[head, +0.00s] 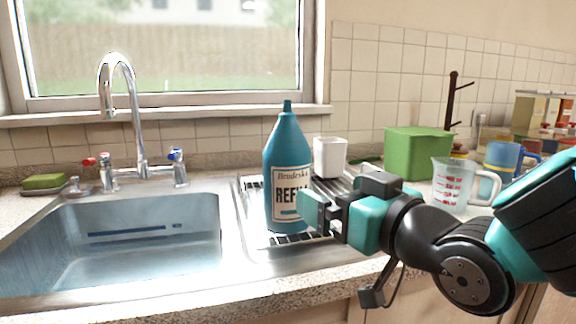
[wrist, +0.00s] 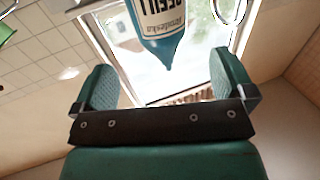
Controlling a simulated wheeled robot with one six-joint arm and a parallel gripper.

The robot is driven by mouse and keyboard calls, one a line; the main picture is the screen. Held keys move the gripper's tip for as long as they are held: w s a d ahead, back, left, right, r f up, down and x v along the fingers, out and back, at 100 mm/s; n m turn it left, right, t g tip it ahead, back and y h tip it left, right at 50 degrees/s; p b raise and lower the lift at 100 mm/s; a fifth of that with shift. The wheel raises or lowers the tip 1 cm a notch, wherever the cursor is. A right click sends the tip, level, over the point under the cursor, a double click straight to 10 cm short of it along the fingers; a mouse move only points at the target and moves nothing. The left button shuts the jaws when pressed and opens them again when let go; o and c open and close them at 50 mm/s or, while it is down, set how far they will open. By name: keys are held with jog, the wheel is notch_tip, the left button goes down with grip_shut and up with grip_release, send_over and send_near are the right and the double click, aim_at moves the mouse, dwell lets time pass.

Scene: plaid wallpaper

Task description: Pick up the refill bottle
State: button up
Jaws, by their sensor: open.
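The refill bottle (head: 284,158) is teal with a narrow nozzle and a pale label reading "REFI…". It stands upright on the ribbed drainboard (head: 252,230) right of the sink. My gripper (head: 316,209) is open at the bottle's lower right side, and a finger covers the label's right edge in the head view. In the wrist view the bottle (wrist: 158,22) appears upside down at the top, between the directions of the two spread fingers (wrist: 166,68). Whether the fingers touch it cannot be told.
A white cup (head: 330,157) stands behind the bottle to the right. A green box (head: 418,153), a measuring jug (head: 452,184) and a blue mug (head: 503,157) stand farther right. The sink (head: 130,240) and tap (head: 120,75) are left.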

aim_at(299, 176)
jog(key=p+x, duration=0.3)
jog(key=p, duration=0.3)
jog(key=p+x, duration=0.4)
jog(key=p, duration=0.2)
jog(key=shift+w+r, duration=0.1)
jog(key=shift+r, duration=0.15)
jog(key=shift+w+a+f+p, duration=0.15)
jog(key=shift+w+a+p, duration=0.15)
jog(key=shift+w+p, duration=0.2)
jog(key=p+x, duration=0.4)
jog(key=shift+w+a+r, duration=0.2)
jog(key=shift+w+r, duration=0.05)
jog(key=shift+r, duration=0.15)
jog(key=shift+w+a+f, duration=0.15)
jog(key=shift+w+f, duration=0.05)
jog(key=shift+c, duration=0.5)
jog(key=c, duration=0.8)
